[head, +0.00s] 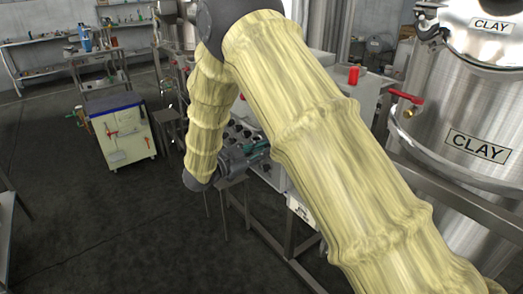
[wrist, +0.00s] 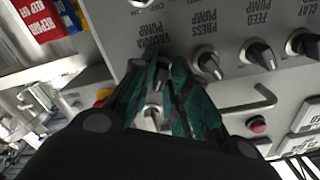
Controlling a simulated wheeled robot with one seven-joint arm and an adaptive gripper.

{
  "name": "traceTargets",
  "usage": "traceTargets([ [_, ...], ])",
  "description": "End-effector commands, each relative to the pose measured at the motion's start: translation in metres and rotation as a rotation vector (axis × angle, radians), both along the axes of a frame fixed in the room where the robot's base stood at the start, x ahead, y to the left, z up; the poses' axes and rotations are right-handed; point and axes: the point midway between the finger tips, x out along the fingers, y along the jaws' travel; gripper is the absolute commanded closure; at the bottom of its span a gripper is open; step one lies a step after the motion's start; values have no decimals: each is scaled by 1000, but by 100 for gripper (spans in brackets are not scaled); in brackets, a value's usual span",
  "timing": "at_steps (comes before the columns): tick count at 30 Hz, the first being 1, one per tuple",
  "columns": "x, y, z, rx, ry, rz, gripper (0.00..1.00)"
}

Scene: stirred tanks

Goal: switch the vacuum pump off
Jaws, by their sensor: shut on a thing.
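The vacuum pump switch (wrist: 161,69) is a dark knob on a grey control panel, beside its upside-down "VACUUM PUMP" label (wrist: 152,30) in the wrist view. My gripper (wrist: 164,62) has its teal fingers at this knob, one on each side, shut on it. The fingers cover much of the knob, so I cannot read which way it points. In the head view my gripper (head: 246,154) is at the panel (head: 268,175), small and partly behind my covered arm; the knob cannot be made out there.
Knobs for the press pump (wrist: 207,63), feed pump (wrist: 259,54) and clay pump (wrist: 304,44) stand close by in a row. A red button (wrist: 257,125) and a bent handle (wrist: 255,104) are near the fingers. A steel clay tank (head: 470,125) stands at right in the head view.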

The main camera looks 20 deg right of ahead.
Motion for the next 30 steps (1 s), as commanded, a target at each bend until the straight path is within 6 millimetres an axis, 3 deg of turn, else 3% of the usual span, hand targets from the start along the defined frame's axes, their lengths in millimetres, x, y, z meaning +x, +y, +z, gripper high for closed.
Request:
traceTargets([
  [14,0,0,1,-39,114,0,100],
  [30,-1,0,2,-204,568,0,100],
])
